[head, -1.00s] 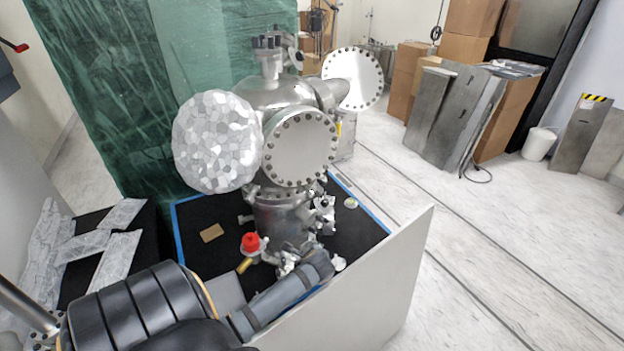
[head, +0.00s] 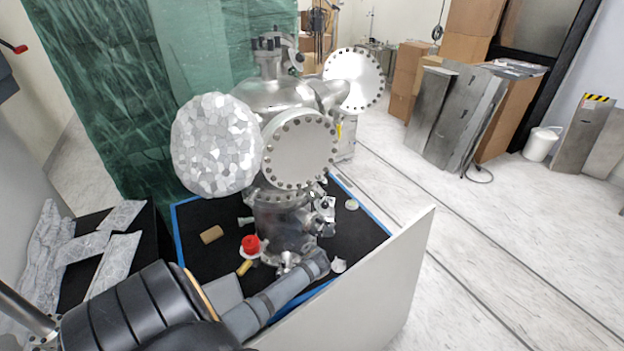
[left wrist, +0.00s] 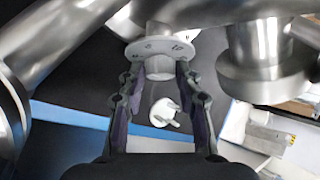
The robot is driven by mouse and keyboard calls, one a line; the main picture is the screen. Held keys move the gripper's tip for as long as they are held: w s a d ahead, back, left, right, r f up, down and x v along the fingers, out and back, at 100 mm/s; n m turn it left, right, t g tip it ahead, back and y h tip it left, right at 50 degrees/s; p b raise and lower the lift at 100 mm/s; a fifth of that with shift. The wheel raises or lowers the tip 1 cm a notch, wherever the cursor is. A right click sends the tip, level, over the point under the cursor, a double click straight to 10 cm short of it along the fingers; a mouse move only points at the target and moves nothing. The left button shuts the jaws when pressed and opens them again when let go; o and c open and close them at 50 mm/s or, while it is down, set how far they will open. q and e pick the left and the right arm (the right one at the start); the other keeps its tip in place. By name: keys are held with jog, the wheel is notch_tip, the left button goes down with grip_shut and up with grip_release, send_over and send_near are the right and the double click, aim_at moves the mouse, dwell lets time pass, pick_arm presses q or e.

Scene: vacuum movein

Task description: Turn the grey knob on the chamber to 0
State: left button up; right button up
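The grey knob (left wrist: 160,68) is a short cylinder on a marked round dial plate (left wrist: 135,50), at the top middle of the left wrist view. My left gripper (left wrist: 158,78) is open, its two dark fingers on either side of the knob in the picture. Gaps show between the knob and both fingers, and I cannot tell how deep it sits between them. The metal chamber (head: 282,95) stands in the middle of the head view. My left arm reaches to its lower part; its gripper and the grey knob cannot be made out there. My right gripper is not in view.
A red knob (head: 250,243) is left of the chamber's base. A pale wall panel (head: 385,285) stands in front, close to my left arm. A brown block (head: 211,234) lies on the black floor. A white pronged part (left wrist: 163,113) shows below the knob. Open floor lies right.

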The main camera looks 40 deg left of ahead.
pick_arm(q)
grip_shut()
jog(key=shift+f, duration=0.15)
jog(key=shift+n+t, duration=0.5)
jog(key=shift+y, duration=0.3)
jog(key=o, duration=0.6)
grip_release()
jog(key=shift+c, duration=0.2)
jog(key=shift+s+d+r, duration=0.1)
jog(key=shift+r, duration=0.1)
jog(key=v, duration=1.1)
jog(key=shift+s+r, duration=0.2)
jog(key=shift+r, duration=0.15)
